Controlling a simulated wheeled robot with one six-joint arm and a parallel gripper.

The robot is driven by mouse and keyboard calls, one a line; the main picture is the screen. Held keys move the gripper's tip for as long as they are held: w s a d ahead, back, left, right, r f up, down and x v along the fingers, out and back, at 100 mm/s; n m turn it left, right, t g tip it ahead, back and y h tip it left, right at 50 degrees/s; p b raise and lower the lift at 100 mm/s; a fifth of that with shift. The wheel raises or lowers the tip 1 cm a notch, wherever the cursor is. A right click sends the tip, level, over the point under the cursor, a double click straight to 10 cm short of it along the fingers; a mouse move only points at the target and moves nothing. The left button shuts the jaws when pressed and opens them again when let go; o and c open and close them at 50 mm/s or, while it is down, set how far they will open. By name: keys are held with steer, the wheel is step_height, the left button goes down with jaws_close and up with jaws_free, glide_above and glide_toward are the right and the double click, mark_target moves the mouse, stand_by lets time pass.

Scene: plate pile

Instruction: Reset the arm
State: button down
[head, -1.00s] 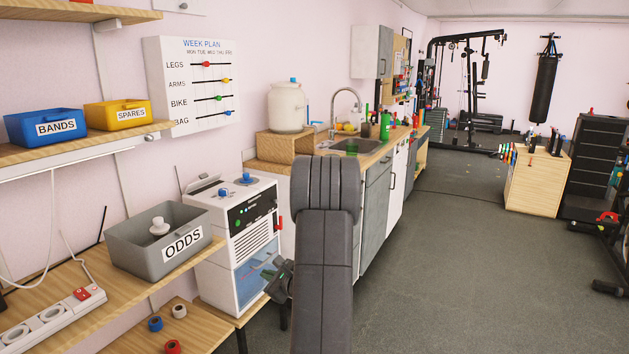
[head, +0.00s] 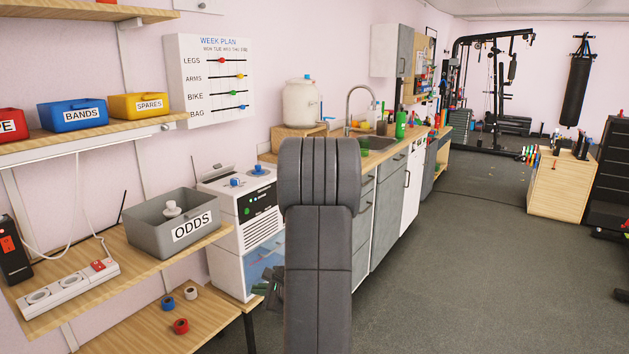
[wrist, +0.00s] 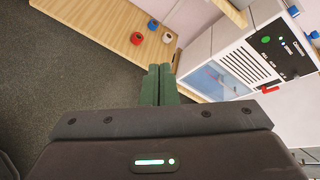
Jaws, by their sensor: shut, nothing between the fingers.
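My gripper (wrist: 159,70) is shut and empty. In the wrist view its two green fingers lie side by side, pointing toward the edge of the low wooden shelf (wrist: 102,38) and the floor. In the head view my arm rises in front of the white machine and the counter, and a small part of my gripper (head: 271,294) shows left of the arm, in front of the machine's lower part. The rest of it is hidden behind my arm.
The white machine (head: 232,208) with knobs stands close by; it also fills the upper right of the wrist view (wrist: 235,70). A grey ODDS bin (head: 150,225) and a power strip (head: 62,288) sit on the left shelf. Open floor (head: 455,270) lies to the right.

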steer(key=s+d+f+n+g+h+b, duration=0.1)
steer(key=s+n, duration=0.3)
steer(key=s, duration=0.5)
steer(key=s+d+f+n+g+h+b, duration=0.1)
steer(key=s+d+n+g+h+b, duration=0.1)
steer(key=s, duration=0.8)
steer(key=d+n+g, duration=0.1)
steer(key=n+g, duration=0.1)
steer(key=n, duration=0.1)
steer(key=shift+d+f, duration=0.15)
steer(key=shift+d, duration=0.15)
